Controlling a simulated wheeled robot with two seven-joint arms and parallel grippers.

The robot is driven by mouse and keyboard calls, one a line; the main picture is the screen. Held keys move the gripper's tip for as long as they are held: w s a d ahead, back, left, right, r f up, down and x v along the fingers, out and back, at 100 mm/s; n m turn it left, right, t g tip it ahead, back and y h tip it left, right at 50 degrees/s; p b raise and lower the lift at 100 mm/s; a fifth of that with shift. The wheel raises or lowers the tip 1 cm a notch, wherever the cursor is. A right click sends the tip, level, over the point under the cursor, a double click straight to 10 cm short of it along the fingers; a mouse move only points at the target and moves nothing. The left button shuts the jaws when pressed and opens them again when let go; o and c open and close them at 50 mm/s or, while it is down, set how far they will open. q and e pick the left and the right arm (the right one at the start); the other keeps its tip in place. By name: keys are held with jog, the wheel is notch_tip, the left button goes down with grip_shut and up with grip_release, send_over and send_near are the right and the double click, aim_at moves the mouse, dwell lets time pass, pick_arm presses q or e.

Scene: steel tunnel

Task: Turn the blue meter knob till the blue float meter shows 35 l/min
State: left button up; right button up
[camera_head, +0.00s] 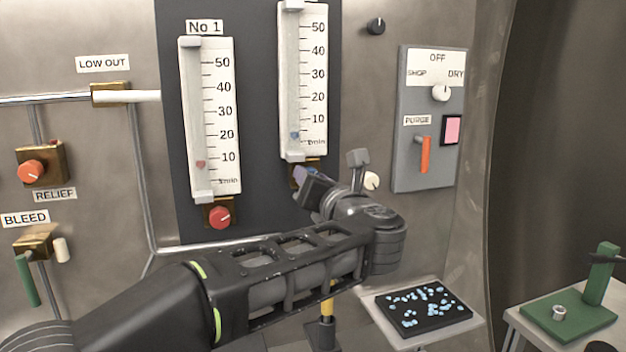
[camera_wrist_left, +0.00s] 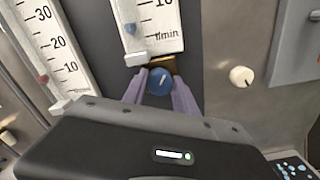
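The blue float meter (camera_head: 303,70) is the right one of two white scales on the dark panel. Its blue float (camera_head: 295,136) sits well below the 10 mark, near the bottom; it also shows in the left wrist view (camera_wrist_left: 130,28). The blue meter knob (camera_wrist_left: 158,82) is under the scale on a brass block, with a pale pointer line. My left gripper (camera_wrist_left: 159,84) has its purple fingers on both sides of the knob, with no clear gap. In the head view my left gripper (camera_head: 304,178) hides the knob. My right gripper is not in view.
The red No 1 meter (camera_head: 210,115) and its red knob (camera_head: 219,216) are close on the left. A cream knob (camera_wrist_left: 241,76) is just right of my gripper. A grey switch panel (camera_head: 430,118) is further right. A black tray (camera_head: 424,306) with blue bits lies below.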

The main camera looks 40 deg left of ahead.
pick_arm(q)
jog(key=o, duration=0.5)
jog(key=shift+d, duration=0.15)
jog(key=b+v, duration=0.1)
jog(key=v, duration=0.6)
jog(key=shift+s+d, duration=0.2)
jog(key=shift+d, duration=0.05)
jog(key=shift+r, duration=0.1)
